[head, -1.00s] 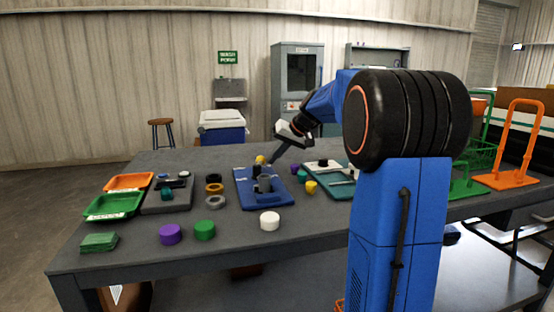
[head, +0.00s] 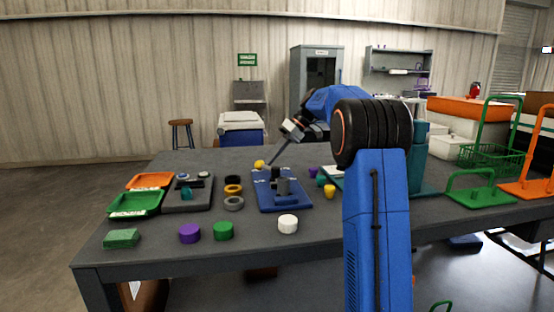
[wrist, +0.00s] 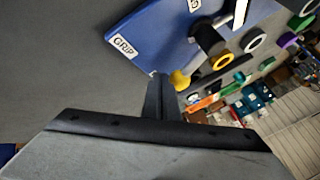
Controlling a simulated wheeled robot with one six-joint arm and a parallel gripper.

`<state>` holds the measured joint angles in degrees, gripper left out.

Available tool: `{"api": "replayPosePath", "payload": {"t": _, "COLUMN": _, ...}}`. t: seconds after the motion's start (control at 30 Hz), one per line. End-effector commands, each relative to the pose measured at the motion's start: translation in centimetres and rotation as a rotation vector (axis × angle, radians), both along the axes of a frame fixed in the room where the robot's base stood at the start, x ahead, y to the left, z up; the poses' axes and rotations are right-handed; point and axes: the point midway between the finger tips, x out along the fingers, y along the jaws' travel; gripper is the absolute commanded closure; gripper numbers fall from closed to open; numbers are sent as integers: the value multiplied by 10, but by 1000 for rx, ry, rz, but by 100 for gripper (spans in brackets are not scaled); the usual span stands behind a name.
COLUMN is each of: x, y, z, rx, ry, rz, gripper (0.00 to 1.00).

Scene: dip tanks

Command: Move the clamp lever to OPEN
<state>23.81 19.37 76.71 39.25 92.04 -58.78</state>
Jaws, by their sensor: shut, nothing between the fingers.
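The blue board (head: 266,204) lies on the dark table and carries a small grey and black clamp fixture (head: 282,187). I cannot make out its lever or the lever's position. My gripper (head: 270,165) is shut and empty, pointing down above the board's far edge, close to a yellow piece (head: 259,164).
Several rings (head: 233,203) lie left of the board. A grey tray (head: 187,205) and green and orange trays (head: 135,204) stand further left. White (head: 288,224), green (head: 223,231) and purple (head: 189,233) pieces lie in front. A teal fixture (head: 416,165) stands right, behind my arm.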

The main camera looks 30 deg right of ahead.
Motion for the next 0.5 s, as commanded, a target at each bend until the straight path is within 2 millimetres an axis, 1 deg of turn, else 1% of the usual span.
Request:
{"api": "replayPosePath", "payload": {"t": 0.2, "x": 2, "y": 8, "z": 0, "rx": 0, "ry": -1, "rz": 1, "gripper": 100}}
{"api": "replayPosePath", "payload": {"t": 0.5, "x": 3, "y": 11, "z": 0, "rx": -1, "ry": 0, "rz": -1, "gripper": 100}}
